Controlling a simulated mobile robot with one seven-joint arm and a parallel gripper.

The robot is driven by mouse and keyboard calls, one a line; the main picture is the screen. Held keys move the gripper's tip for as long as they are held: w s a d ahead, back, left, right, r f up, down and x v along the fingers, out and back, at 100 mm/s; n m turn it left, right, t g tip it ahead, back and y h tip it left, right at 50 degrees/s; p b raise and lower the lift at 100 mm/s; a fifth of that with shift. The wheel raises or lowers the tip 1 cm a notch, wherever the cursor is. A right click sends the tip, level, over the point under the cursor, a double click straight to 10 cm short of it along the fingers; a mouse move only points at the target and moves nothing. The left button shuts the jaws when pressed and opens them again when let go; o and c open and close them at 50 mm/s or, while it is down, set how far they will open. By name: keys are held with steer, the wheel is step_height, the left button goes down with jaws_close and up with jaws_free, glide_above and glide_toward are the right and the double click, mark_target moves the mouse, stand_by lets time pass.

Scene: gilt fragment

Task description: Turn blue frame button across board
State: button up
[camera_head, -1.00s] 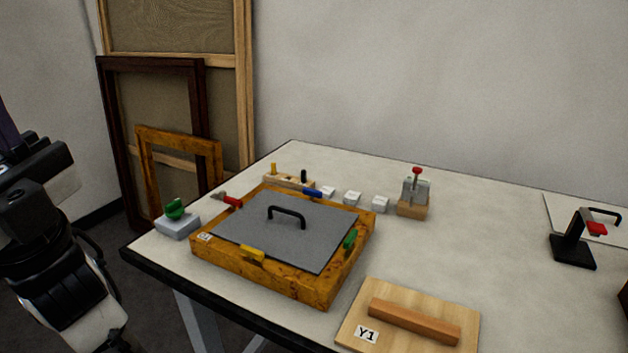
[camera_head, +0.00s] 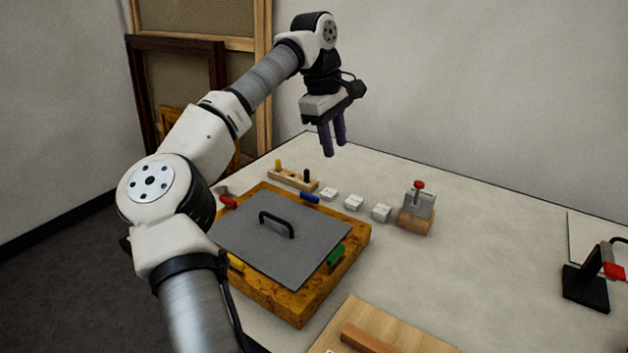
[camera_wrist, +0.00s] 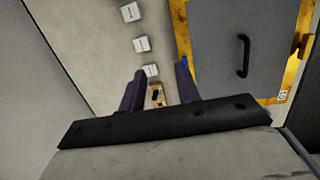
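The blue frame button (camera_head: 309,197) lies on the far rail of the gilt frame (camera_head: 300,305). It appears to lie along that rail, off the grey board (camera_head: 285,255) with its black handle. My gripper (camera_head: 334,149) hangs above and beyond the frame's far side, fingers pointing down. Its two purple fingers are apart with nothing between them. In the wrist view, the blue button (camera_wrist: 184,61) shows right beside the tip of the right finger and is partly hidden by it. My gripper (camera_wrist: 160,75) appears well above the table there.
A peg rack (camera_head: 292,180), white blocks (camera_head: 354,202) and a red-knobbed device (camera_head: 417,210) stand beyond the frame. The right side of the table has free room.

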steer(key=r+y, duration=0.1)
steer(key=y, duration=0.1)
glide_above(309, 195)
step_height(309, 195, down, 14)
steer(key=shift+r+p, duration=0.1)
steer(key=shift+p, duration=0.25)
steer(key=shift+c, duration=0.2)
jaws_close()
